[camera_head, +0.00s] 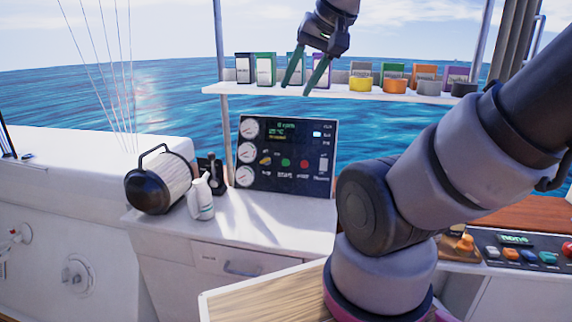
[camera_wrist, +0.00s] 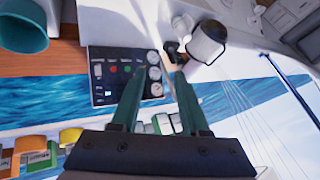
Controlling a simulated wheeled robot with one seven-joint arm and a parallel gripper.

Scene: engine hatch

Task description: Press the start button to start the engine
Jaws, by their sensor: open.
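The dark engine panel (camera_head: 318,135) stands upright at the back of the white counter. It has round gauges down its left side, a small lit display and a yellow switch (camera_head: 265,160). A green button (camera_head: 285,162) sits mid-panel above a label that seems to read START, with a red button (camera_head: 304,163) to its right. In the wrist view the panel (camera_wrist: 105,91) is upside down, with the green button (camera_wrist: 127,69) left of the fingers. My gripper (camera_head: 300,88) is open and empty, higher than the panel in the head view, apart from the buttons.
A shelf (camera_head: 330,93) with several boxes and round tins runs above the panel. A black-and-white canister (camera_head: 160,180), a white bottle (camera_head: 201,199) and a black lever (camera_head: 212,172) stand left of it. Another panel with coloured buttons (camera_head: 530,256) is at right. Counter before the engine panel is clear.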

